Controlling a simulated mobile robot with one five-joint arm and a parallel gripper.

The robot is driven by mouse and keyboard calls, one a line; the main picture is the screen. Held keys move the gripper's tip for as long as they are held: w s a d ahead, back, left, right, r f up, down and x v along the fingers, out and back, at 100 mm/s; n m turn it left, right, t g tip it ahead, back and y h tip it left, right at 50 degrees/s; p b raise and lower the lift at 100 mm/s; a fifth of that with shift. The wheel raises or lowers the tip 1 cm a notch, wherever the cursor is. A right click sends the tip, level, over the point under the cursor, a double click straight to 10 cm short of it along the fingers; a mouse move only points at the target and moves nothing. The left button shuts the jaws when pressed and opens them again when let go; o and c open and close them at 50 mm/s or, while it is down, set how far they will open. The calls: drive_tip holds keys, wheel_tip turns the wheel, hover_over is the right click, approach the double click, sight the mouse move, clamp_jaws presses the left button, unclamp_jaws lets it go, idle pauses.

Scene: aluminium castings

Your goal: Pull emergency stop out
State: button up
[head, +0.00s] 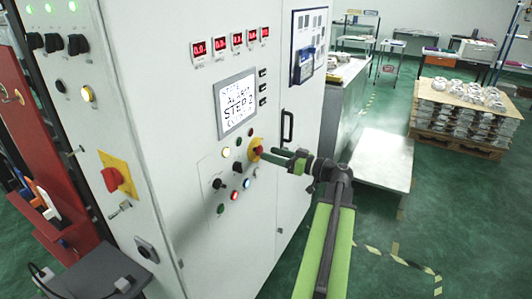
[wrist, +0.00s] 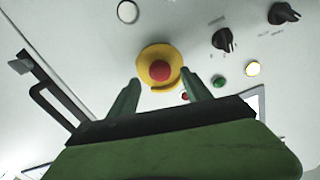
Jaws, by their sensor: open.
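The emergency stop (head: 258,149) is a red button in a round yellow collar on the white cabinet's front panel. In the wrist view the emergency stop (wrist: 160,70) is seen nearly face on, above the middle. My gripper (head: 272,157) is close in front of it in the head view and partly covers it. In the wrist view my gripper (wrist: 162,81) is open, with one green finger at the lower left of the collar and one at the lower right. Nothing is held between the fingers. I cannot tell whether either finger touches the collar.
Black knobs (wrist: 285,13), lit lamps (wrist: 252,69) and small buttons surround the stop. A black door handle (head: 287,127) is above right of my gripper. A screen (head: 236,103) is above. A red switch on a yellow plate (head: 108,160) is at left. Green floor is open at right.

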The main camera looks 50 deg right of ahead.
sight(258, 150)
drive_tip(key=shift+x, duration=1.7)
clamp_jaws()
